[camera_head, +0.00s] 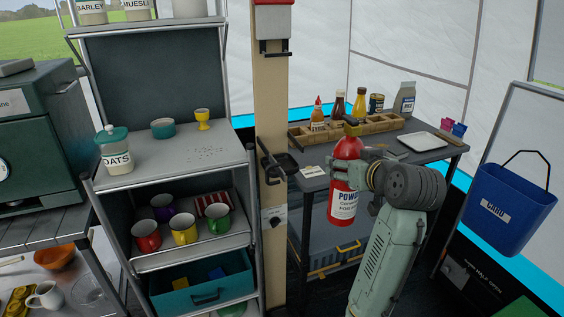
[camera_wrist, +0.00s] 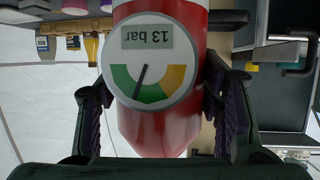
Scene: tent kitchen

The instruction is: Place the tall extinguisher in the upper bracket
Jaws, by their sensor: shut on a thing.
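In the wrist view the red body (camera_wrist: 160,128) sits between both fingers of my gripper (camera_wrist: 160,105), with a round gauge reading 13 bar facing the camera. A wooden post (camera_head: 270,100) stands left of the extinguisher, apart from it. A black bracket (camera_head: 279,163) is fixed midway up the post. Another black fitting (camera_head: 274,47) sits higher, under a red and white box (camera_head: 272,16).
A small dark fitting with a white label (camera_head: 274,216) is lower on the post. The back table (camera_head: 440,155) holds a wooden bottle rack (camera_head: 350,130) and a white tray (camera_head: 422,141). A shelf unit with mugs (camera_head: 190,262) stands left; a blue bin (camera_head: 510,208) hangs right.

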